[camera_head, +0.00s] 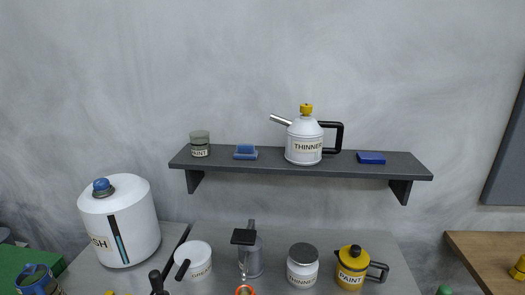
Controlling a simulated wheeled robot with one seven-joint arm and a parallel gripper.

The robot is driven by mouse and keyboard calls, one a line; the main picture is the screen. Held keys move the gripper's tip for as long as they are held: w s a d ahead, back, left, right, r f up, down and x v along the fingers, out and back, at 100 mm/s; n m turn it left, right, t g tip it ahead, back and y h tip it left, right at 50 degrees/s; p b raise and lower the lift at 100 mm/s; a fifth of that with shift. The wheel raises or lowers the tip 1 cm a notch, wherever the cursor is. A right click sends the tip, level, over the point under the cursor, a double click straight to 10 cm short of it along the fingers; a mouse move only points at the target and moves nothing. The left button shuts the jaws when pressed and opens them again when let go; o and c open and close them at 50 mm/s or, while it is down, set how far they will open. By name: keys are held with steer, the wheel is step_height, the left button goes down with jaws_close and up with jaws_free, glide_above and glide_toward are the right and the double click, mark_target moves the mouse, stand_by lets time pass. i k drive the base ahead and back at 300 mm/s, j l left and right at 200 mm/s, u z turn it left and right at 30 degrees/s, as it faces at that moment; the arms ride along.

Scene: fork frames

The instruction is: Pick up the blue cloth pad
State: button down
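Two small blue things lie on the dark wall shelf (270,166). A flat, dark blue pad (371,157) lies near the shelf's right end, to the right of the white thinner can. A lighter blue block (245,152), which looks stepped or two-layered, lies left of that can. The flat one looks more like a cloth pad, but the fabric is too small to make out. Both are uncovered, with nothing in front of them. I cannot make out my gripper in this view.
Below are a large white container (119,221), a white pot (199,263), a grey can (250,260), a white jar (302,267) and a yellow paint can (351,270).

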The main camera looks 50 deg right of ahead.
mark_target(244, 152)
steer(key=z, duration=1.25)
